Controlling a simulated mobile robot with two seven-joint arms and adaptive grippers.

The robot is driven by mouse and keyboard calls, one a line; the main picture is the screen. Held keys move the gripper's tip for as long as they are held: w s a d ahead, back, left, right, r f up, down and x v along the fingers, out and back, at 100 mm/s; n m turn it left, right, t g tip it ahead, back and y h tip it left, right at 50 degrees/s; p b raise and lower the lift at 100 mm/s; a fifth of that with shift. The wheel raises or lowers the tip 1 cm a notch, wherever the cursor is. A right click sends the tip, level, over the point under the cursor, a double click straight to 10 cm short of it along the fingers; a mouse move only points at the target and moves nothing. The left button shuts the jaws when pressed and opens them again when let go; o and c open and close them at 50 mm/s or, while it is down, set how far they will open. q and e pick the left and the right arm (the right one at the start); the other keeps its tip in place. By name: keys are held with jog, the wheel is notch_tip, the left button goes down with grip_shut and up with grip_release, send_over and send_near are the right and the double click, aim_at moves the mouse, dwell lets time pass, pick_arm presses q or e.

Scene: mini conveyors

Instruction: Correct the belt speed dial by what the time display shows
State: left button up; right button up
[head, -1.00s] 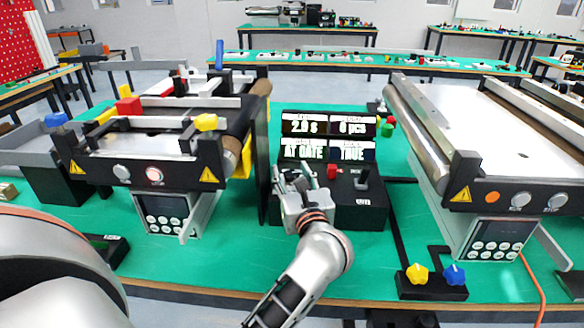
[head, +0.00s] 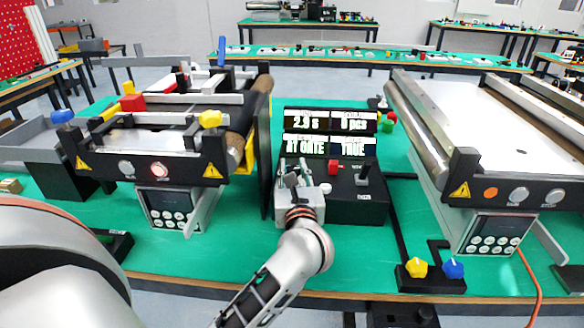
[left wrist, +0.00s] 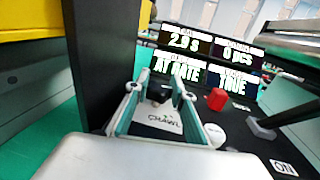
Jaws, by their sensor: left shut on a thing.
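The display (head: 330,133) stands upright behind a black control box (head: 357,206). In the left wrist view the display (left wrist: 205,65) reads 2.9 s, 0 pcs, AT GATE and TRUE. My left gripper (head: 292,178) is over the left part of the box. It is shut on a small dark knob (left wrist: 158,95), taken to be the belt speed dial. The fingers and palm hide most of the knob, and its pointer setting cannot be read. A white label (left wrist: 163,145) in front of it reads CRAWL. My right gripper is not in view.
A red button (head: 333,167) and a grey-topped switch (head: 362,175) sit right of my left gripper. A tall black panel (head: 265,165) stands close on its left. Conveyors flank the box, left (head: 150,145) and right (head: 480,120).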

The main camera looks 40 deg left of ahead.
aim_at(294, 168)
pick_arm(q)
jog(key=m+t+h, duration=0.1)
jog(key=m+h, duration=0.1)
jog(key=shift+r+t+h, duration=0.1)
jog(key=shift+t+h, duration=0.2)
jog(key=shift+t, duration=0.1)
jog(key=shift+m+t+h+p, duration=0.3)
jog(key=shift+m+t+h, duration=0.4)
jog(key=shift+m+h, duration=0.5)
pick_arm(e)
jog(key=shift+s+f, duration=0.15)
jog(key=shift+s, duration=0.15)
pick_arm(q)
jog(key=shift+h, duration=0.3)
jog(key=o, duration=1.1)
jog(key=shift+o, duration=0.2)
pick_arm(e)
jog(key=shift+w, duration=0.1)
pick_arm(q)
notch_tip(294, 168, up, 10)
jog(key=shift+f, duration=0.1)
